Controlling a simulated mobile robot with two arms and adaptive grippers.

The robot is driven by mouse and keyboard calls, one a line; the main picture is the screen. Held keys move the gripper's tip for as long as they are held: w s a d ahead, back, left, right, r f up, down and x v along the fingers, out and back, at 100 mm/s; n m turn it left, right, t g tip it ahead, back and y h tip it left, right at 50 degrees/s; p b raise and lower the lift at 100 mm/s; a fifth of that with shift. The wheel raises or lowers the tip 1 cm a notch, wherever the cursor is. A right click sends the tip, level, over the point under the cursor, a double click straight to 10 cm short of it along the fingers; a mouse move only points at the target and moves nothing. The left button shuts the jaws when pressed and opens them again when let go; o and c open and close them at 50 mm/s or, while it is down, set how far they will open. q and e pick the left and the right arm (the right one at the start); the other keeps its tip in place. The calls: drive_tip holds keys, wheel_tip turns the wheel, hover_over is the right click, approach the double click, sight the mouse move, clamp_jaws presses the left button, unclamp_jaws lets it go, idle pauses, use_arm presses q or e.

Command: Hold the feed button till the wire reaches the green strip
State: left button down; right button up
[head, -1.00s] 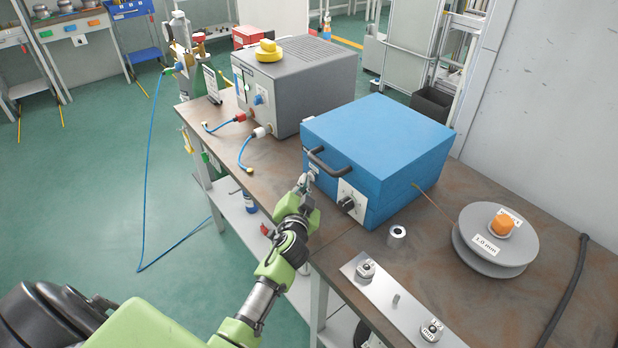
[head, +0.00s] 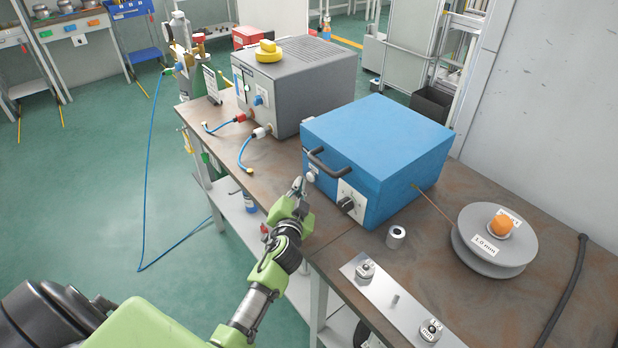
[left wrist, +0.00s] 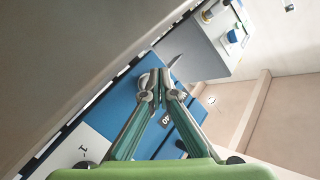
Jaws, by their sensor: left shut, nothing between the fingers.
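The blue wire feeder box (head: 385,150) stands on the workbench with a black handle on its front. A small pale round button (head: 310,177) shows on that front, left of the black knob (head: 346,204). My left gripper (head: 299,183) is shut and empty, just in front of the button, and seems a little apart from it. In the left wrist view the closed fingertips (left wrist: 162,73) point over the feeder's blue front (left wrist: 118,103). Copper wire (head: 430,201) runs from the spool (head: 495,242) into the feeder's side. I cannot make out the wire's outlet end or a green strip for certain.
A grey welding unit (head: 297,90) with a yellow piece on top stands behind the feeder. Blue hoses (head: 246,152) hang near the bench edge. A black cable lies at right.

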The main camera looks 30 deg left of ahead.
use_arm(q)
drive_tip(key=shift+s+a+p, duration=0.2)
drive_tip(key=shift+s+a, duration=0.15)
drive_tip(key=shift+s, duration=0.4)
drive_tip(key=shift+s+a+p, duration=0.15)
drive_tip(key=shift+s+a, duration=0.15)
drive_tip(key=shift+s, duration=0.5)
drive_tip(key=shift+s+a+p, duration=0.2)
drive_tip(key=shift+s+a, duration=0.15)
drive_tip(key=shift+s, duration=0.4)
